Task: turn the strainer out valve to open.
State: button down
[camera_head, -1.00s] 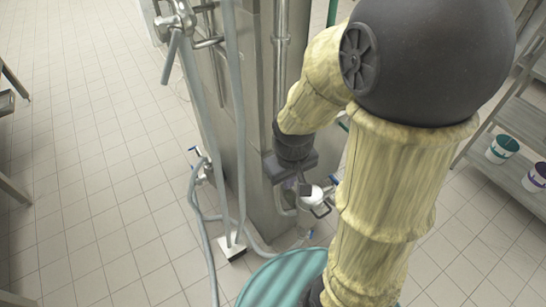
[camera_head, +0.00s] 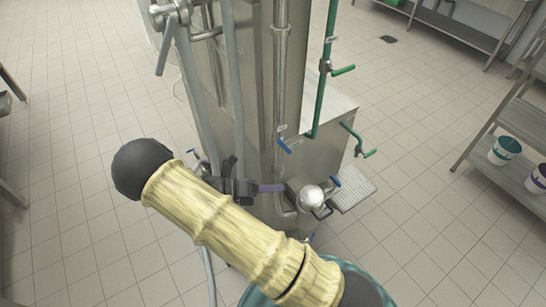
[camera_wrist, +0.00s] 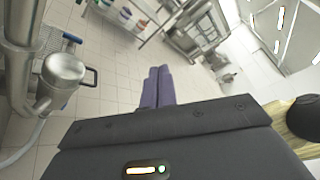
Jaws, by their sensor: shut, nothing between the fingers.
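A rounded metal strainer-like body (camera_head: 312,195) with a dark handle stands on the pipework beside the steel machine. It also shows in the wrist view (camera_wrist: 64,72), left of my fingers. A blue valve handle (camera_head: 336,181) sits just behind it, and another blue handle (camera_head: 284,146) is higher on a pipe. I cannot tell which one is the strainer out valve. My gripper (camera_head: 280,188) is shut and empty, its purple fingertips (camera_wrist: 158,78) together. In the head view the tips point right, towards the metal body; contact cannot be judged.
The steel machine (camera_head: 258,90) stands behind my gripper. A green pipe (camera_head: 325,95) with green handles (camera_head: 343,70) rises at its right. A teal drum is partly hidden below my arm. A shelf with buckets (camera_head: 505,150) is at the right. Tiled floor around is open.

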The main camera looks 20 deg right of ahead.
jog(key=w+a+f+n+t+h+b, duration=0.1)
jog(key=w+a+n+t+h, duration=0.3)
jog(key=a+n+t, duration=0.5)
jog(key=shift+a+f+n+t+h, duration=0.3)
jog(key=shift+a+n+t+h, duration=0.15)
jog(key=shift+n+h, duration=0.7)
jog(key=p, duration=0.7)
send_near(285, 147)
jog(key=a+r+x, duration=0.1)
jog(key=x, duration=0.4)
jog(key=shift+w+d, duration=0.3)
jog(key=shift+d, duration=0.35)
